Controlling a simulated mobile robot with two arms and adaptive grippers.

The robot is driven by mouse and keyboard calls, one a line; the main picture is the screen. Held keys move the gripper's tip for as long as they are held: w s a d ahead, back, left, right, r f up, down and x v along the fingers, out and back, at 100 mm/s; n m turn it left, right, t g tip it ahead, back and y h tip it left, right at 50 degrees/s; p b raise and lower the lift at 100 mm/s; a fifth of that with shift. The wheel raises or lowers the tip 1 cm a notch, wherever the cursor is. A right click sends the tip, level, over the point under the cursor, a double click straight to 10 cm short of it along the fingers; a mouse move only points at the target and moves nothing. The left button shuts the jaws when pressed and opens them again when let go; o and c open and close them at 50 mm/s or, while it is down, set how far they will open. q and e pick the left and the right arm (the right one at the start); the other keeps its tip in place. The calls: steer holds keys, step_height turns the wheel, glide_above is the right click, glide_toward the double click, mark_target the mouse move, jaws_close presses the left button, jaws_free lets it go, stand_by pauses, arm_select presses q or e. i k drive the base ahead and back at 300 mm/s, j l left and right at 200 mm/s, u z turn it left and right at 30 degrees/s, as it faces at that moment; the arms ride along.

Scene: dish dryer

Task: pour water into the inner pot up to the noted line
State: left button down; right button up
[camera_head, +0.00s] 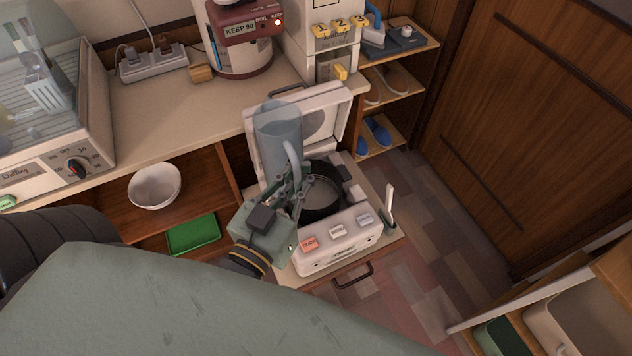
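A translucent blue pitcher (276,130) is in front of the open lid (322,122) of a white rice cooker (341,240). My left gripper (292,183) is shut on the pitcher's handle, at the left side of the cooker. The pitcher looks about upright; I cannot tell whether it holds water. The dark inner pot (309,208) sits in the cooker, just right of the gripper, partly hidden by it. Its inside looks grey; the water level and any line cannot be made out. My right gripper is not in view.
The cooker stands on a pulled-out shelf (393,243) with a dark handle. A white paddle (390,203) stands at its right. A white bowl (154,186) and green tray (193,234) are left. A red-and-white kettle (238,50) and white dispenser (320,55) stand behind.

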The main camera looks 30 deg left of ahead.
mark_target(323, 200)
steer(key=i+l, duration=0.15)
steer(key=l, duration=0.2)
steer(key=i+l, duration=0.15)
steer(key=l, duration=0.2)
steer(key=i+l, duration=0.15)
steer(key=l, duration=0.2)
steer(key=l+u, duration=0.1)
steer(key=u, duration=0.3)
steer(key=l+u, duration=0.1)
steer(key=u, duration=0.3)
steer(key=i+l+u, duration=0.1)
steer(key=u, duration=0.3)
